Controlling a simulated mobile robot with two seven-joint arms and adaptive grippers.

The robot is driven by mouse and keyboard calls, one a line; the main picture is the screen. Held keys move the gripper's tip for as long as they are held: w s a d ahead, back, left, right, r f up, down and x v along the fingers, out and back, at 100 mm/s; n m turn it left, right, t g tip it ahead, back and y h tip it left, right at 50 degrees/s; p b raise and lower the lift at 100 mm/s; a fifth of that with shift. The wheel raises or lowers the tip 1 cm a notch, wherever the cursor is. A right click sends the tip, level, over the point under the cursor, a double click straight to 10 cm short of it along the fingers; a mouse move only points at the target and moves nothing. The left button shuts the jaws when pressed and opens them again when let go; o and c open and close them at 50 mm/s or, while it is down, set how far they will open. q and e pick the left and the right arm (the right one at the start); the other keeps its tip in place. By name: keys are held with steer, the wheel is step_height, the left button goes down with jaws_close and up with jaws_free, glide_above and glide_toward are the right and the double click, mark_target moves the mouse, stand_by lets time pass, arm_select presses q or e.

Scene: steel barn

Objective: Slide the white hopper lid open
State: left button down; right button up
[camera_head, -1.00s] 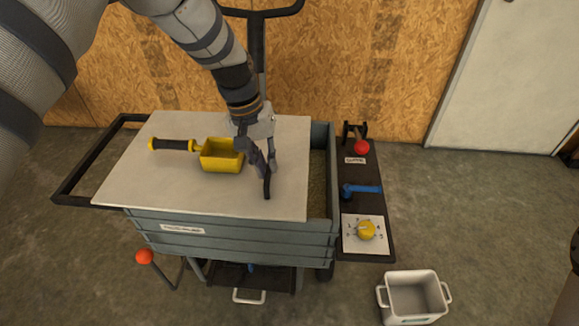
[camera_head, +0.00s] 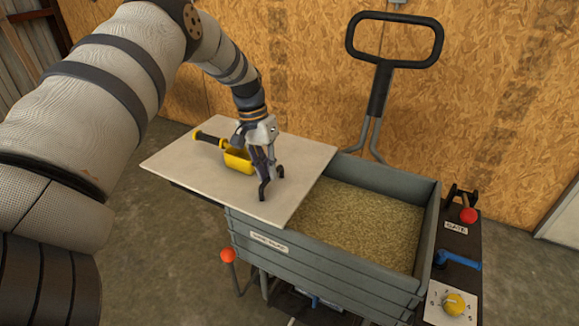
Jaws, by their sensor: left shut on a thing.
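The white hopper lid (camera_head: 308,160) is a flat pale panel lying over the left part of the grey hopper (camera_head: 345,275) and overhanging its left side. The right part of the hopper is open and shows tan grain (camera_head: 365,222). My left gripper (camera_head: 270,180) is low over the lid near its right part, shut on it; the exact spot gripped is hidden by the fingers. A yellow scoop (camera_head: 238,160) with a black handle lies on the lid just left of the gripper, partly covered by it. My right gripper is not in view.
A dark side panel on the right carries a red-knobbed gate lever (camera_head: 468,215), a blue handle (camera_head: 458,261) and a yellow dial (camera_head: 454,304). A black push handle (camera_head: 380,85) rises behind the hopper. A red ball knob (camera_head: 228,255) stands at front left. A wooden wall is behind.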

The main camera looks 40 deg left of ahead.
arm_select(q)
steer(key=shift+s+a, duration=0.2)
steer(key=shift+a, duration=0.45)
steer(key=shift+s+a, duration=0.2)
steer(key=shift+a, duration=0.45)
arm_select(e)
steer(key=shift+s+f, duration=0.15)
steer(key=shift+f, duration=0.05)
arm_select(q)
steer(key=c, duration=1.7)
jaws_free()
steer(key=shift+o, duration=0.2)
step_height(320, 180, up, 12)
steer(key=a, duration=0.2)
steer(key=shift+s, duration=0.3)
